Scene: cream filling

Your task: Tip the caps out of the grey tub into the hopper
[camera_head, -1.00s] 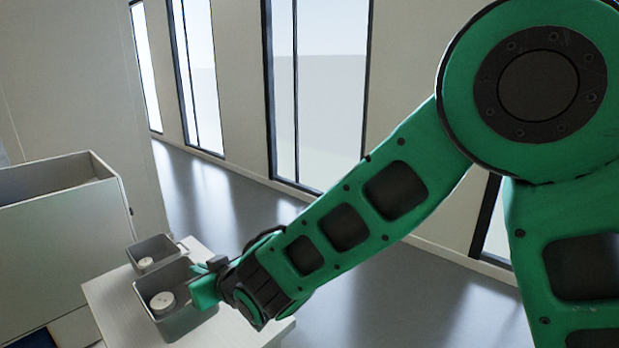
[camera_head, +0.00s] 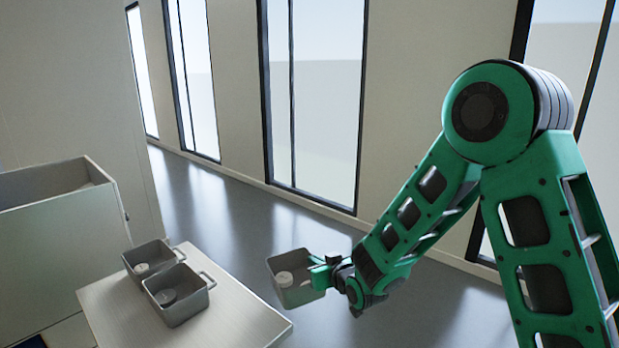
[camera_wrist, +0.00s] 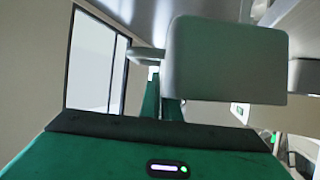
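My gripper (camera_head: 320,272) is shut on the side of a grey tub (camera_head: 298,297), probably at its handle. It holds the tub in the air to the right of the table, over the floor. The tub is tilted a little, and pale round caps (camera_head: 285,279) show inside it. In the wrist view the tub's grey wall (camera_wrist: 225,62) fills the upper middle; the green fingers (camera_wrist: 160,98) reach it at its left, and the inside is hidden. The hopper (camera_head: 60,225) is the large light box at the far left, open on top.
Two more grey tubs, a far one (camera_head: 150,247) and a near one (camera_head: 182,312), stand upright on the white table (camera_head: 235,315), each with pale contents. The hopper stands just left of the table. Floor right of the table is clear; windows line the back wall.

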